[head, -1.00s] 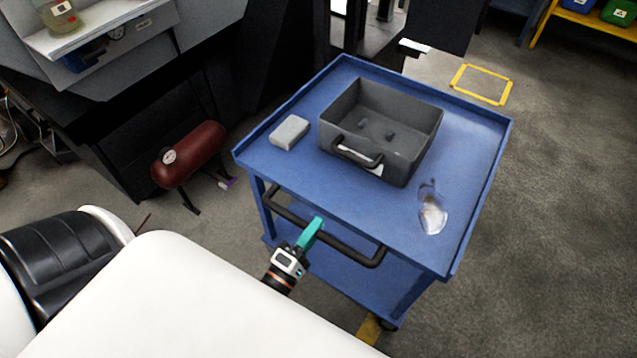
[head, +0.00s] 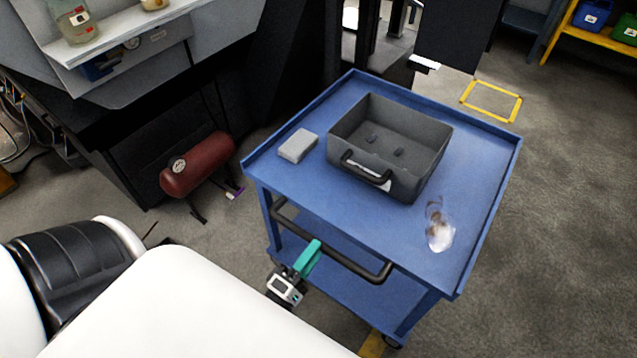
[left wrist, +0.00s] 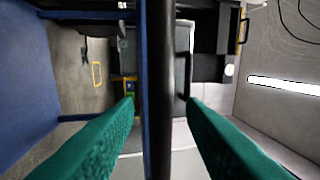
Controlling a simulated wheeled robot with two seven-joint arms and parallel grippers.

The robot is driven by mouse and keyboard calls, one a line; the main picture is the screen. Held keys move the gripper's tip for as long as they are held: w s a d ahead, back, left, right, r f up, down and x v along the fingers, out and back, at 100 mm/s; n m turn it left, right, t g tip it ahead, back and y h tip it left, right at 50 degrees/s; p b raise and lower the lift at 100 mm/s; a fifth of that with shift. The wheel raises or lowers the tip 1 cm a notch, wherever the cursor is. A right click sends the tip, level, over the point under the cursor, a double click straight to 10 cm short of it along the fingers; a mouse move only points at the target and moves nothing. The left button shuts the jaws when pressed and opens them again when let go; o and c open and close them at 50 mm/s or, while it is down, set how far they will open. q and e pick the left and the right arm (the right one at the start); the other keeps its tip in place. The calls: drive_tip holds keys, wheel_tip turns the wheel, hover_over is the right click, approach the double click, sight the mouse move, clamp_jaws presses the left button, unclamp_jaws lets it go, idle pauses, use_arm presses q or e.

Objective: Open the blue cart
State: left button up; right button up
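The blue cart (head: 300,205) stands in the middle of the head view, with a flat rimmed top and a lower shelf. I see no door or drawer on it. Its black bar handle (head: 345,262) runs along the near side. My left gripper (head: 310,255), with teal fingers, is at this handle. In the left wrist view the dark handle bar (left wrist: 158,90) runs between the two fingers, with gaps on both sides. The left gripper (left wrist: 160,110) is open around the bar. My right gripper is in neither view.
On the cart top are a grey bin (head: 415,185) with small dark pieces, a pale block (head: 298,146) and a clear item (head: 439,230). A red tank (head: 198,165) stands left on the floor. A yellow floor frame (head: 491,100) lies behind. Floor right of the cart is clear.

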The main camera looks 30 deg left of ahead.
use_arm(q)
drive_tip(key=s+f, duration=0.2)
drive_tip(key=s, duration=0.7)
drive_tip(key=shift+a, duration=0.15)
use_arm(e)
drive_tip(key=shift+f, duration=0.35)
use_arm(q)
drive_tip(key=shift+r, duration=0.1)
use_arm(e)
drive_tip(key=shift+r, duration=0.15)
